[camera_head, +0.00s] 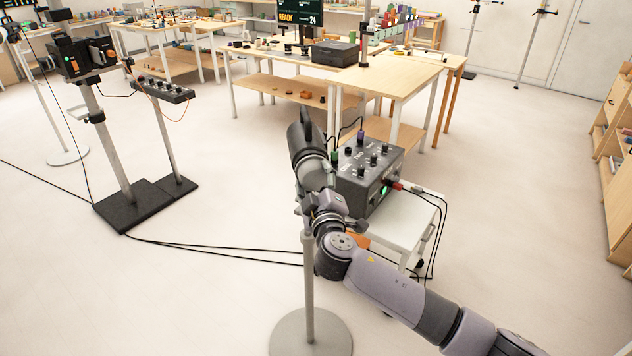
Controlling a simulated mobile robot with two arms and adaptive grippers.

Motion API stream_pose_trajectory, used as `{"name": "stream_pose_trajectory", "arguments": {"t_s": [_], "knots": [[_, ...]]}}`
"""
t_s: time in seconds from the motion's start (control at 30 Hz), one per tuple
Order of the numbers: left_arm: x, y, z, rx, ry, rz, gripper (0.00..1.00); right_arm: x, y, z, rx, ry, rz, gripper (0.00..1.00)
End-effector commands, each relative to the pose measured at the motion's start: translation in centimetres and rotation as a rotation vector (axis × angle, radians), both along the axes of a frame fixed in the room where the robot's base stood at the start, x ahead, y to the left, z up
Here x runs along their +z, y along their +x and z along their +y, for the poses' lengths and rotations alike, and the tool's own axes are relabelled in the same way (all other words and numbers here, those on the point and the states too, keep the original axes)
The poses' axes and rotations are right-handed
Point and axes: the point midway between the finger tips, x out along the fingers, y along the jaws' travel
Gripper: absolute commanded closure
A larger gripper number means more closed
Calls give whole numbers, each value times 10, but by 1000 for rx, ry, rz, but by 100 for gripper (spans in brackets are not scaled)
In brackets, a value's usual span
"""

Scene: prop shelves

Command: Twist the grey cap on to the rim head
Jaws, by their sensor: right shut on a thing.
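A black cylindrical head (304,138), which I take for the rim head, sits on top of a grey pole stand (309,285). My right arm comes in from the lower right. Its gripper (312,184) is at the near end of the head, in line with it. The gripper is shut on a small grey piece (314,172), likely the grey cap, against or just in front of the head's near end. The wrist hides much of this spot, so I cannot tell how the cap sits on the rim. My left gripper is not in view.
A grey control box (368,176) with knobs and cables stands on a small white table (410,212) close to the right of the head. Another black device (82,58) on a stand is at upper left. Cables cross the floor. Wooden tables (385,75) stand behind.

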Motion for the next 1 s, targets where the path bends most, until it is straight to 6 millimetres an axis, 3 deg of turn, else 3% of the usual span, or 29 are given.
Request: {"name": "stream_pose_trajectory", "arguments": {"t_s": [1.0], "knots": [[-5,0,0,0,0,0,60,1,4,1,1,1,0,74]]}}
